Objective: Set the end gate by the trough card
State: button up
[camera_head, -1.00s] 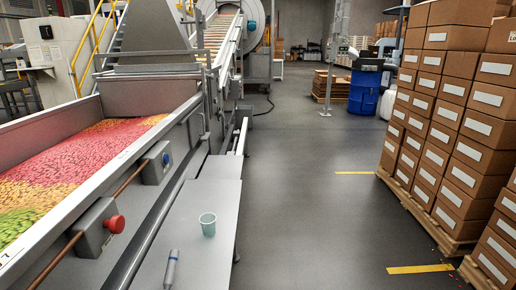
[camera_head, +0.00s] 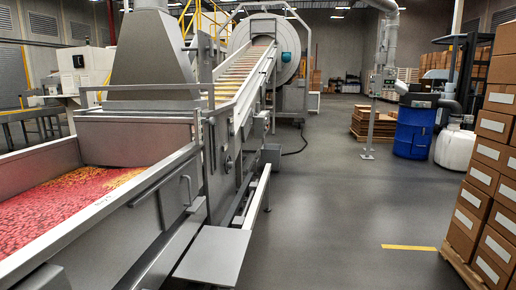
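A long steel trough (camera_head: 112,212) runs along the left, with red and some yellow-orange candy (camera_head: 75,203) in it. A steel panel (camera_head: 140,140) stands across its far end below a grey hopper (camera_head: 150,50); I cannot tell whether this is the end gate. I cannot make out a trough card. My gripper is not in view.
A flat steel shelf (camera_head: 213,256) juts out beside the trough. An inclined conveyor (camera_head: 240,80) rises to a large drum (camera_head: 290,50). Stacked boxes (camera_head: 485,180) stand at right, a blue barrel (camera_head: 413,130) beyond. The floor (camera_head: 330,210) between is clear.

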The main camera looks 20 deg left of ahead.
aim_at(120, 141)
jog(key=i+u, duration=0.1)
jog(key=i, duration=0.8)
jog(key=i+l+u, duration=0.1)
jog(key=i, duration=0.8)
jog(key=l, duration=0.1)
